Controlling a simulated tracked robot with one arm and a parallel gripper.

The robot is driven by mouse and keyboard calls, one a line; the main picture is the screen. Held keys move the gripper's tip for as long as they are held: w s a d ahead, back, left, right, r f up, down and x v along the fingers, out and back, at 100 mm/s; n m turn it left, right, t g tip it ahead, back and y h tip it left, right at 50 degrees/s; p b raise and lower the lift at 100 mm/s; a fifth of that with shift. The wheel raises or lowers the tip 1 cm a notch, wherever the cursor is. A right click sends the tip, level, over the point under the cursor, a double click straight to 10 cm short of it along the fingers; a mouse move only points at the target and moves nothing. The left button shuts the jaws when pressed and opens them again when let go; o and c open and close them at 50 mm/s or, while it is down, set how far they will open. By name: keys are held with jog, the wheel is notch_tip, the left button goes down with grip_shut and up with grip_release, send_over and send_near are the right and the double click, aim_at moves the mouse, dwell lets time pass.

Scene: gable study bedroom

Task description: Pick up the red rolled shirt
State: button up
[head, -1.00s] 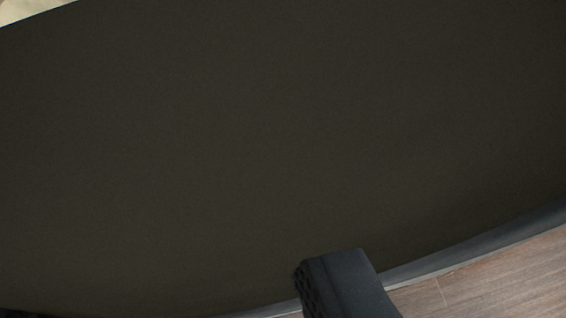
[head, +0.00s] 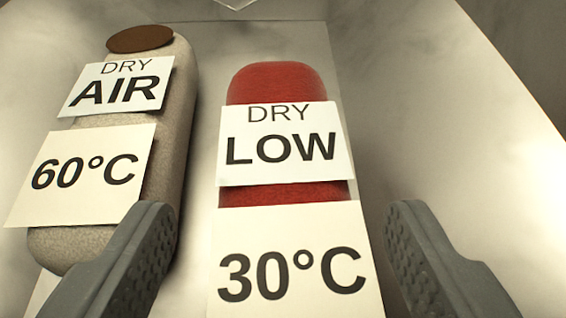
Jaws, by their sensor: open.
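The red rolled shirt (head: 278,82) lies lengthwise in a pale, box-like space, right of the picture's middle line only slightly. A white card reading "DRY LOW" (head: 286,172) covers its middle. A second card reading "30°C" (head: 294,228) covers its near end, so that end is hidden. My gripper (head: 275,238) is open and empty. Its left finger is at the lower left and its right finger at the lower right, with the near card showing between them. I cannot tell how far the fingers are from the shirt.
A grey-beige roll (head: 182,105) with a brown end patch (head: 139,39) lies left of the shirt, with cards "DRY AIR" (head: 117,108) and "60°C" (head: 85,200). My left finger overlaps its near end in the picture. Pale walls (head: 430,110) enclose them; the floor right of the shirt is clear.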

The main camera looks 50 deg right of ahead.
aim_at(284, 189)
jog(key=shift+b+x, duration=0.95)
jog(key=shift+x, duration=1.4)
jog(key=shift+s+f, duration=0.1)
jog(key=shift+s, duration=0.05)
jog(key=c, duration=0.7)
jog(key=shift+c, duration=0.2)
